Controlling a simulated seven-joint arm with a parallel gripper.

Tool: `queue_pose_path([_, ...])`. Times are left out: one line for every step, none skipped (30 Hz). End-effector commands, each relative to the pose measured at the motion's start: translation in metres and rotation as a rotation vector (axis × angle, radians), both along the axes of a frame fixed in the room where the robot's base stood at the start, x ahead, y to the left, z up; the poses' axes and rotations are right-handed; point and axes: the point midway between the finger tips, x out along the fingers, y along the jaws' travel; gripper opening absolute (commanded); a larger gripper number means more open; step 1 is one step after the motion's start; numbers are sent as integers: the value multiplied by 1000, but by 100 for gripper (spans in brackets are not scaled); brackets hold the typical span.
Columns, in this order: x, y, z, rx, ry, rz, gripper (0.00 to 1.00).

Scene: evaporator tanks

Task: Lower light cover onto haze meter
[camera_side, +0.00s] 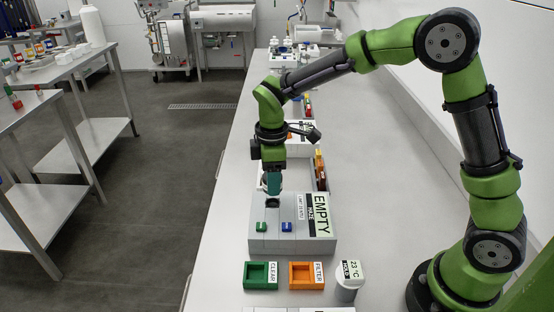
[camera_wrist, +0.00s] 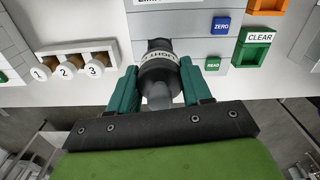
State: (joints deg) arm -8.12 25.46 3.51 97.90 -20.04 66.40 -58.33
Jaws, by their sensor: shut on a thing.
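My gripper (camera_side: 272,188) points down at the back edge of the grey haze meter (camera_side: 262,243). Its teal fingers are shut on the light cover (camera_wrist: 158,75), a dark round cap with a pale lettered band, which shows between the fingers in the wrist view. The haze meter (camera_wrist: 205,47) also shows there, with a blue ZERO button and a green READ button. In the side view a display on the meter reads EMPTY (camera_side: 321,215). The fingers partly hide the cover, and I cannot tell whether it touches the meter or where its opening lies.
A green CLEAR tray (camera_side: 260,286), an orange FILTER tray (camera_side: 306,286) and a white-topped cup marked 23 °C (camera_side: 349,290) stand in front of the meter. A white rack (camera_wrist: 108,49) holds vials numbered 1, 2 and 3 close by. The bench right of the meter is clear.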

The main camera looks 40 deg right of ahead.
Motion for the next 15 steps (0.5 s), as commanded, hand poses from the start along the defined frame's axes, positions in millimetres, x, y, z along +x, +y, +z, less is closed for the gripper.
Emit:
queue_pose_path([0, 0, -3, 0, 1, 0, 19])
queue_pose_path([0, 0, -5, 0, 1, 0, 19])
queue_pose_path([0, 0, -6, 0, 2, -1, 19])
queue_pose_path([-1, 0, -8, 0, 2, -1, 19])
queue_pose_path([0, 0, -9, 0, 1, -1, 19])
queue_pose_path([0, 0, -12, 0, 1, -1, 19])
queue_pose_path([0, 0, -13, 0, 1, -2, 19])
queue_pose_path([0, 0, -15, 0, 2, -2, 19])
queue_pose_path([0, 0, -17, 0, 2, -2, 19])
queue_pose_path([0, 0, -18, 0, 2, -2, 19])
queue_pose_path([0, 0, -20, 1, 2, -1, 19])
queue_pose_path([0, 0, -22, 1, 1, -1, 19])
queue_pose_path([0, 0, -23, 1, 2, -1, 19])
queue_pose_path([0, 0, -24, 1, 2, -2, 19])
queue_pose_path([0, 0, -26, 1, 2, -2, 19])
